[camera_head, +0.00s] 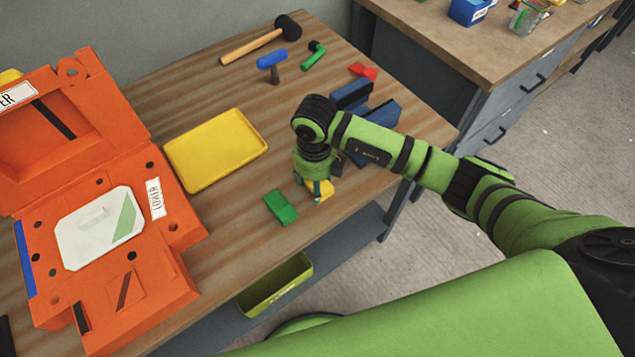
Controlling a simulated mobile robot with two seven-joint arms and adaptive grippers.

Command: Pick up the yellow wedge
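The yellow wedge (324,187) is at the front part of the wooden table, mostly hidden under my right gripper. My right gripper (317,194) points down over it, with its fingers at the wedge. The wrist covers much of the fingers, so I cannot tell whether they are open around the wedge or shut on it. The wedge appears at table height. My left gripper is not in view.
A green block (281,206) lies just left of my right gripper. A yellow tray (216,150), an open orange mould (150,290), blue blocks (376,116), a red piece (362,71) and a mallet (250,46) are also on the table. A green bin (275,285) sits below.

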